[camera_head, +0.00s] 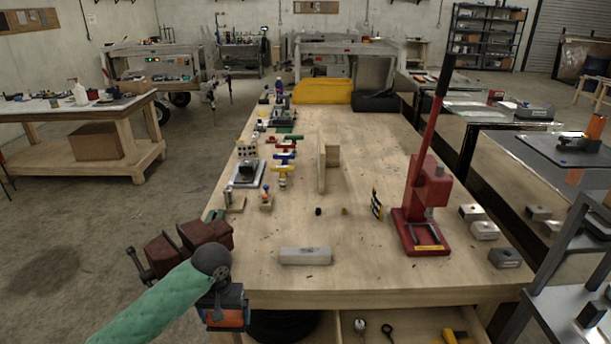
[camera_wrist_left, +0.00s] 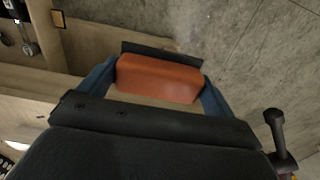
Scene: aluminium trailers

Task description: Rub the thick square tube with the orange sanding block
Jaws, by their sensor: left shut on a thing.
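The orange sanding block (camera_head: 230,318) is held in my left gripper (camera_head: 226,308), low at the table's front left corner. In the left wrist view the orange block (camera_wrist_left: 158,78) sits between the two blue fingers of the left gripper (camera_wrist_left: 157,82), which is shut on it. A pale grey square-section bar (camera_head: 305,256), seemingly the thick square tube, lies flat near the table's front edge, to the right of my left gripper and apart from it. Its ends are not clear to see. My right gripper is not in view.
A dark red vise (camera_head: 188,246) stands at the table's front left corner, beside my left arm. A red arbor press (camera_head: 425,205) stands at the right. An open drawer (camera_head: 400,326) with tools juts below the front edge. The tabletop (camera_head: 270,225) around the bar is mostly clear.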

